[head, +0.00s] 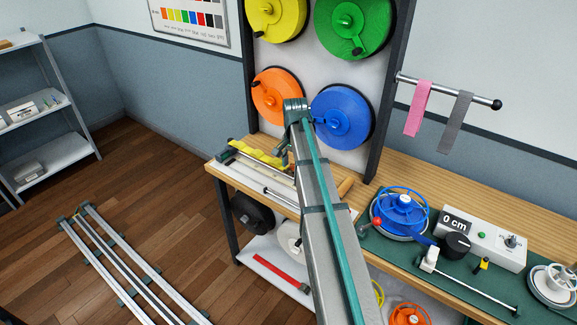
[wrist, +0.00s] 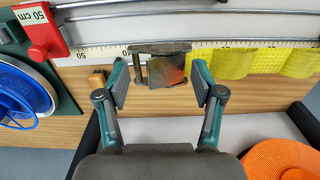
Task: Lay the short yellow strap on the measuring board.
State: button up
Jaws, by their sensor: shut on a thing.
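The yellow strap (head: 257,152) lies along the far-left part of the measuring board (head: 243,176), slightly wavy. In the wrist view the strap (wrist: 238,63) runs to the right along the white scale (wrist: 105,53) and lies partly over it. My gripper (wrist: 160,78) is over the board beside the strap's near end. The exact finger contact is hard to see. In the head view my arm hides most of my gripper (head: 284,150).
Behind the bench stands a rack with yellow, green, orange (head: 275,95) and blue (head: 343,115) reels. Pink (head: 418,105) and grey (head: 453,122) straps hang from a rail on the right. A blue reel (head: 403,205) and a grey control box (head: 485,240) occupy the right of the bench.

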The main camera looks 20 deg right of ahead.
notch_tip(320, 180, down, 8)
jog(key=b, duration=0.5)
jog(key=shift+f, duration=0.1)
jog(key=shift+f+b, duration=0.45)
jog(key=shift+f, duration=1.1)
jog(key=o, duration=1.3)
notch_tip(320, 180, up, 12)
jog(key=shift+r, duration=0.1)
